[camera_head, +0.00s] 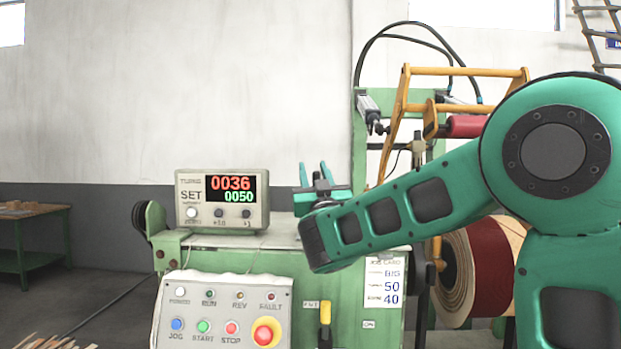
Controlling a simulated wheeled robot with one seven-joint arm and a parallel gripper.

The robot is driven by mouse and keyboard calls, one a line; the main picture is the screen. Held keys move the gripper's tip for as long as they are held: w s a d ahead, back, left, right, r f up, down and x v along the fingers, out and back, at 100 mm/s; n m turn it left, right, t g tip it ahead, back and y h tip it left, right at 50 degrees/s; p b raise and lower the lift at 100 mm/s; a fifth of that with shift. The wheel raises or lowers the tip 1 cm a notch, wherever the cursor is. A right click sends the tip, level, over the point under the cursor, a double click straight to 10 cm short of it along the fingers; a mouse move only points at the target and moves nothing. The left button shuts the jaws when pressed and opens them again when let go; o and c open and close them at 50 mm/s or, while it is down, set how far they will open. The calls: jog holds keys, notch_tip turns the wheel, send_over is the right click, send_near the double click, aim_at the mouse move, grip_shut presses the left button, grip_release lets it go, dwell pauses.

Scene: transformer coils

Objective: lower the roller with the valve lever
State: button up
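The red roller (465,126) is held in an orange pivoting frame (394,120) at the upper right, above the coil; my arm hides part of it. A yellow-handled lever (325,312) stands upright on the green machine's front, between two small labels. I cannot tell for sure that it is the valve lever. My gripper (315,173) is above the machine top, just right of the counter box, well above the yellow lever. Its two teal fingers point up and stand apart with nothing visible between them. My forearm hides part of the machine behind it.
The counter box (182,214) shows 0036 over 0050. A sloped button panel (215,322) is left of the yellow lever. The job card (384,283) is on the machine front. A dark red coil (490,262) is at right, partly behind my arm. A green table (25,245) stands far left.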

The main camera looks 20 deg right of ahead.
jog(key=shift+s, duration=0.15)
jog(key=v, duration=1)
jog(key=shift+s+f, duration=0.15)
jog(key=shift+f, duration=0.05)
